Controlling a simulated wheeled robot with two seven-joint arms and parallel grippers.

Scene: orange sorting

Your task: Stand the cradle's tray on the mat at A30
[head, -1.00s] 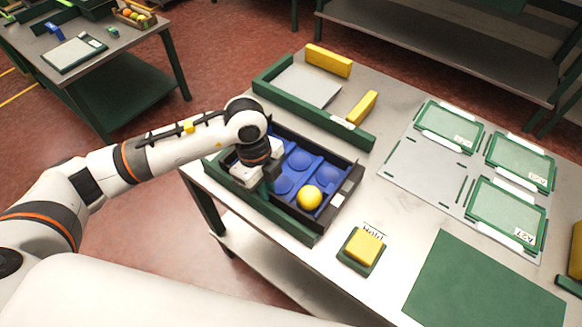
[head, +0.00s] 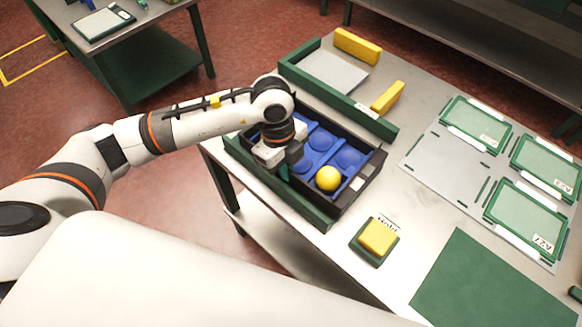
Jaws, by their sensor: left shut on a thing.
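The tray (head: 375,168) is a dark box with a blue insert of round hollows, and one yellow-orange ball (head: 328,178) sits in a near hollow. It lies in the cradle, whose green rail (head: 315,212) runs along its near side. My left gripper (head: 284,172) points down at the tray's left part and is shut on the tray; its fingertips are partly hidden. A plain dark green mat (head: 490,285) lies at the table's lower right. I cannot read A30 anywhere. My right gripper is not in view.
A yellow block on a green base (head: 377,237) stands between tray and mat. A green-railed bay with yellow blocks (head: 387,97) lies behind the tray. Another table (head: 150,45) stands far left.

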